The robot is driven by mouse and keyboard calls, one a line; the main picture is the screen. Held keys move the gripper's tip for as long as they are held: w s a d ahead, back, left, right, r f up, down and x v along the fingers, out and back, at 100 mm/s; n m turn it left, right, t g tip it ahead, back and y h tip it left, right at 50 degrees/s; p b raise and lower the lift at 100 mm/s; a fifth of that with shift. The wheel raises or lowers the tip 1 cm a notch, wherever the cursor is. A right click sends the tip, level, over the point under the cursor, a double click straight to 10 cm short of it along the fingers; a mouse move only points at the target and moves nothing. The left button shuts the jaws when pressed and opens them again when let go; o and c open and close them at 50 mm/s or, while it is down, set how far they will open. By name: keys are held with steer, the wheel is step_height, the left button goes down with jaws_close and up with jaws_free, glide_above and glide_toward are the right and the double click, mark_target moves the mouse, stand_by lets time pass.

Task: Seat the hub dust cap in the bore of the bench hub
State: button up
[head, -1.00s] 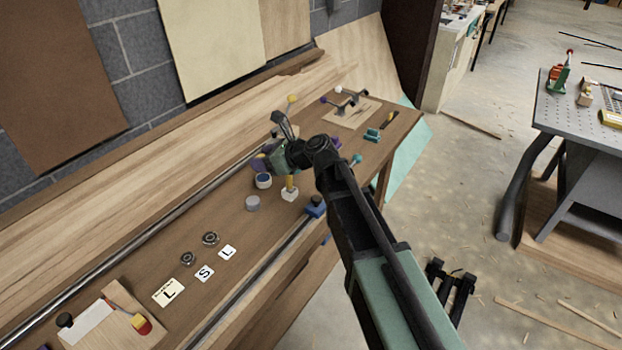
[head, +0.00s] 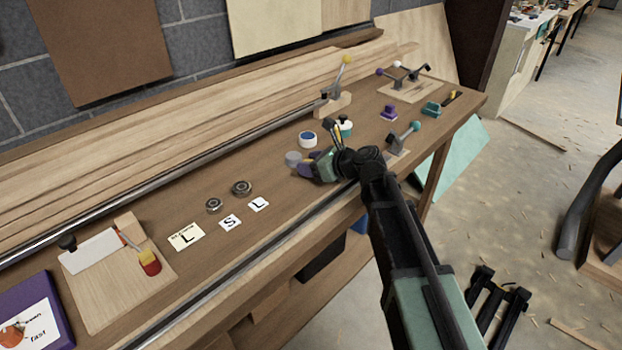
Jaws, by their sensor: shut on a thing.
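A short grey cylindrical cap (head: 293,158), which looks like the hub dust cap, is at the fingertips of my gripper (head: 302,163). My gripper reaches in from the right, low over the bench, and is shut on the cap. Its fingers hide part of the cap, and I cannot tell whether the cap still touches the bench. Two dark round ring-like parts with central openings stand to the left: a larger one (head: 242,188) and a smaller one (head: 214,205). I cannot tell which is the bench hub.
White cards (head: 186,237) with letters lie before the rings. A white pot with a blue top (head: 307,140) stands close behind my gripper. A yellow-knobbed clamp (head: 335,95) and a teal-knobbed clamp (head: 402,139) stand farther right.

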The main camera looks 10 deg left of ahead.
steer(key=shift+f, duration=0.95)
steer(key=shift+r, duration=0.3)
steer(key=shift+f, duration=0.3)
steer(key=o, duration=0.9)
steer(key=shift+r, duration=0.1)
